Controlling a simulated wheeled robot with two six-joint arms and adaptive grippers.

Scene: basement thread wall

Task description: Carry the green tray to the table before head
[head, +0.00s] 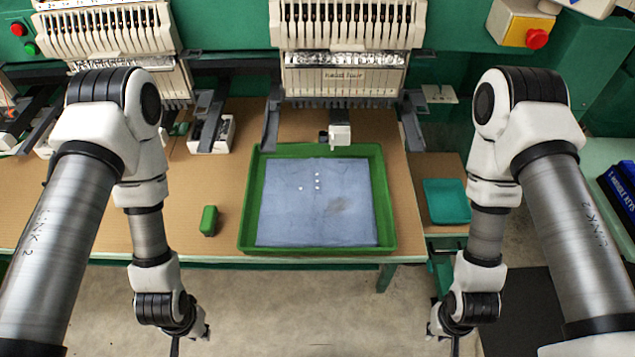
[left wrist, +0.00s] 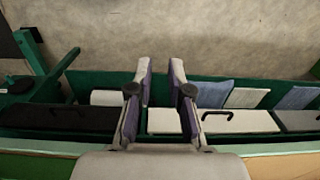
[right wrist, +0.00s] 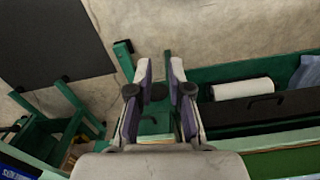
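The green tray (head: 384,200) lies flat on the brown table below the middle sewing head, with a folded blue cloth (head: 290,210) in it. The label on that head (head: 345,77) is small; it seems to read "head four". My left gripper (left wrist: 162,68) is open and empty, and my right gripper (right wrist: 160,68) is open and empty too. In the head view both hang low in front of the table, apart from the tray, the left one to its left and the right one to its right; their fingertips are hardly visible there.
A teal tray (head: 447,201) lies on a lower surface at right. The machine's arms overhang the tray's far edge. Open floor (head: 320,310) lies in front of the table.

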